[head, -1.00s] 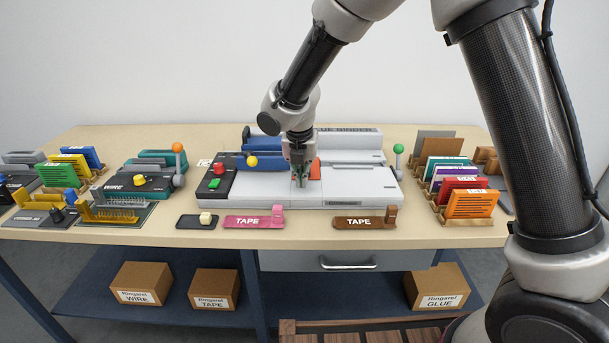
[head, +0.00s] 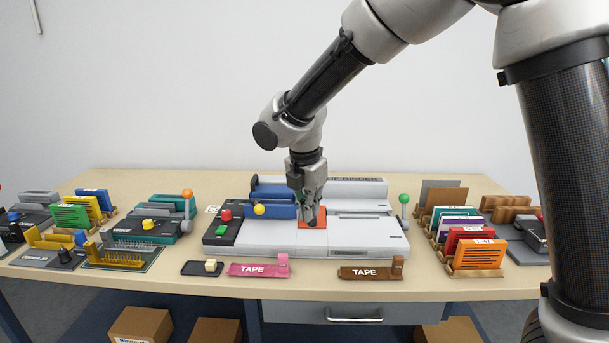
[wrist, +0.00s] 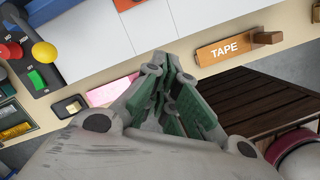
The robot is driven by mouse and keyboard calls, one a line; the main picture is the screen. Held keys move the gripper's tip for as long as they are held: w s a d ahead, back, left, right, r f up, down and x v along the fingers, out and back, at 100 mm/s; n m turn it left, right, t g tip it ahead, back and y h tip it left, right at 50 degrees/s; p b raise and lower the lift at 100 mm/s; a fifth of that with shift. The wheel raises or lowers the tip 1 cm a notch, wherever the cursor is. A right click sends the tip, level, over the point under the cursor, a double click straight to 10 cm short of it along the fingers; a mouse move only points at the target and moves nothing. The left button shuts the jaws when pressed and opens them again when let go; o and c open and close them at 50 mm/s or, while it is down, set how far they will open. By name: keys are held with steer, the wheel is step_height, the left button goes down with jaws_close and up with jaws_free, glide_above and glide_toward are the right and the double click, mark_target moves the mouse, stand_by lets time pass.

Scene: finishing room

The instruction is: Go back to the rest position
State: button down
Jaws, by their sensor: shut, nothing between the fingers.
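My gripper (head: 309,215) hangs down over the large white binding machine (head: 280,238) in the middle of the bench. Its fingers are shut and empty, in front of an orange-red patch (head: 318,222) on the machine. I cannot tell in the head view how far above the machine the fingertips are. In the wrist view the closed green-padded fingers (wrist: 172,85) show over the bench's front edge, with the machine behind.
A pink tape holder (head: 258,270) and a brown tape holder (head: 370,272) lie along the front edge. Colored card racks stand left (head: 70,217) and right (head: 478,253). A green-knobbed lever (head: 404,199) stands at the machine's right. The wall space above is clear.

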steer(key=s+d+r+m, duration=0.3)
steer(key=s+d+m, duration=0.4)
steer(key=d+m, duration=0.2)
steer(key=s+d+r+m+t, duration=0.1)
steer(key=s+d+r+m, duration=0.3)
steer(key=s+d+m, duration=0.4)
steer(key=s+d+r+m+t+y, duration=0.1)
steer(key=s+d+r+m, duration=0.2)
steer(key=s+d+m, duration=0.5)
steer(key=d+m, duration=0.3)
steer(key=d, duration=0.7)
steer(key=shift+r, duration=0.25)
